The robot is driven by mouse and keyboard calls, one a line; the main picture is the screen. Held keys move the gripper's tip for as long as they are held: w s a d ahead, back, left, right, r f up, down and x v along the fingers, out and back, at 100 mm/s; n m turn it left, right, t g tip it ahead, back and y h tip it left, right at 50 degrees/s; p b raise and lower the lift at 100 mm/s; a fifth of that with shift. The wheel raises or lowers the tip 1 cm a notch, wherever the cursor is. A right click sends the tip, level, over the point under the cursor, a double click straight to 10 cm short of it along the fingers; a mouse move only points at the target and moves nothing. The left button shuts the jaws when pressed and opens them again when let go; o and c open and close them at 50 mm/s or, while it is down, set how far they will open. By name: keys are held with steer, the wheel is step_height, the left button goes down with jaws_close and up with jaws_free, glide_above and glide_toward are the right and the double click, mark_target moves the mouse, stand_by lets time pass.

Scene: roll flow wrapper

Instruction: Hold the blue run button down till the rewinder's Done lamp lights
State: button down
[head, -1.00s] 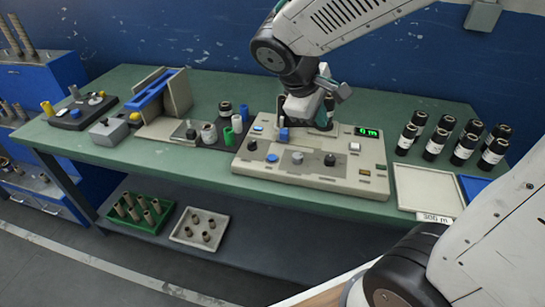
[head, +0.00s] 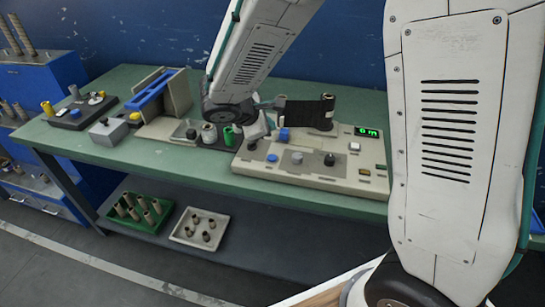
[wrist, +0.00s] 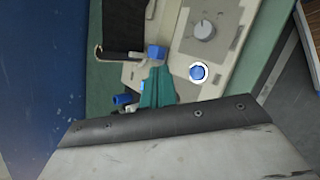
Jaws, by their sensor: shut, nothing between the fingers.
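The rewinder (head: 325,172) is a beige panel on the green bench with a green display (head: 368,132) reading 0 m. The round blue run button (head: 272,158) is at its front left; in the wrist view the button (wrist: 198,72) has a white ring and is uncovered. My gripper (wrist: 156,82) has teal fingers, shut and empty, beside the button and apart from it. The fingertips are close to a blue block (wrist: 156,52), also seen in the head view (head: 283,134). I cannot pick out the Done lamp or tell its state.
A dark roll (head: 325,112) stands at the rewinder's back with dark film stretched left of it. A grey knob (head: 297,158) and black knob (head: 330,159) lie right of the button. A green cylinder (head: 229,136) stands to the left. My arm hides the bench's right end.

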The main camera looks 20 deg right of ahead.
mark_target(269, 159)
steer(key=shift+f, duration=4.25)
steer(key=shift+f, duration=0.4)
